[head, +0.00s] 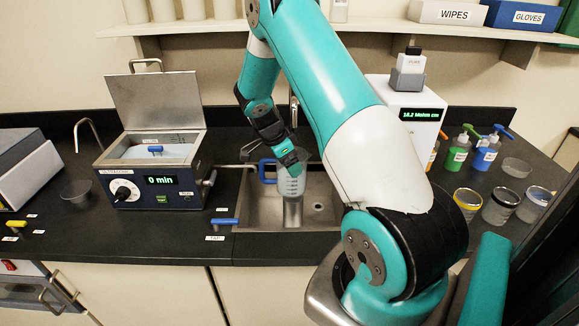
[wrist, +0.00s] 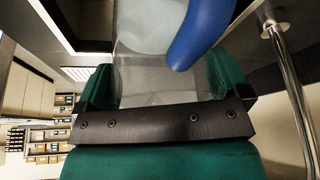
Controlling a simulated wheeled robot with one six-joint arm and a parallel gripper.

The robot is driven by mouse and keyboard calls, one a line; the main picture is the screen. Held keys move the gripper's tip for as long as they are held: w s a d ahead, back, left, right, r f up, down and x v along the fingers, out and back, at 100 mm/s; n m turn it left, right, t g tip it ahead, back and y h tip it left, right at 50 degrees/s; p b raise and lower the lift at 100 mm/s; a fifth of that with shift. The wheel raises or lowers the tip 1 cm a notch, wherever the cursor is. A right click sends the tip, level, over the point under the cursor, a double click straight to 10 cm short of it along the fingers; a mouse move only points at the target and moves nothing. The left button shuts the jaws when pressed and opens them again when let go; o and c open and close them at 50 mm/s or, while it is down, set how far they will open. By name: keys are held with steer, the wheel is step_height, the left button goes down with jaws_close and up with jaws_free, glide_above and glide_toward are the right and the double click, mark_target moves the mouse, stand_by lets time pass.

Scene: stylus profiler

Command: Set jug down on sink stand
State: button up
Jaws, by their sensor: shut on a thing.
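The jug (head: 291,186) is a clear, translucent vessel with a blue handle (head: 266,171) on its left in the head view. My gripper (head: 288,163) is shut on the jug from above and behind. The sink stand (head: 292,213) is a metal post in the sink, directly below the jug; I cannot tell whether the jug's base touches it. In the wrist view the jug (wrist: 150,75) fills the space between the green fingers, with the blue handle (wrist: 203,30) beside it. The jug looks about upright.
The steel sink (head: 325,208) surrounds the stand, with a tap (head: 293,112) behind. An ultrasonic bath (head: 155,165) with its lid raised stands to the left. A blue-handled valve (head: 226,222) sits by the sink's left edge. A white water unit (head: 405,120), bottles and jars stand to the right.

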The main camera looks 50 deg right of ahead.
steer(key=shift+a+b+x, duration=0.1)
steer(key=shift+b+x, duration=0.25)
steer(key=shift+x, duration=0.45)
steer(key=shift+a+b+x, duration=0.15)
steer(key=shift+b+x, duration=0.2)
steer(key=shift+x, duration=0.45)
steer(key=shift+f, duration=0.15)
steer(key=shift+f, duration=0.15)
steer(key=o, duration=0.9)
steer(key=b+v, duration=0.4)
steer(key=v, duration=0.8)
steer(key=a+r+n+t+y, duration=0.15)
steer(key=a+r+n, duration=0.25)
steer(key=a+n, duration=0.5)
steer(key=s+a+r+n+t+y, duration=0.1)
steer(key=s+a+r+n, duration=0.2)
steer(key=a, duration=0.5)
steer(key=s+a+n+t+y, duration=0.1)
steer(key=s+a+n+y, duration=0.1)
steer(key=s+a+n, duration=0.45)
steer(key=s+a+r+n+y, duration=0.1)
steer(key=s+a+n, duration=0.3)
steer(key=s+a+n+g+y, duration=0.1)
steer(key=s+a+n, duration=0.3)
steer(key=s+a, duration=0.1)
steer(key=s+a+r+n+y, duration=0.1)
steer(key=s+a+n, duration=0.3)
steer(key=shift+s+a+r+g+y, duration=0.2)
steer(key=shift+a+r+g+y, duration=0.05)
steer(key=shift+a+r+y, duration=0.1)
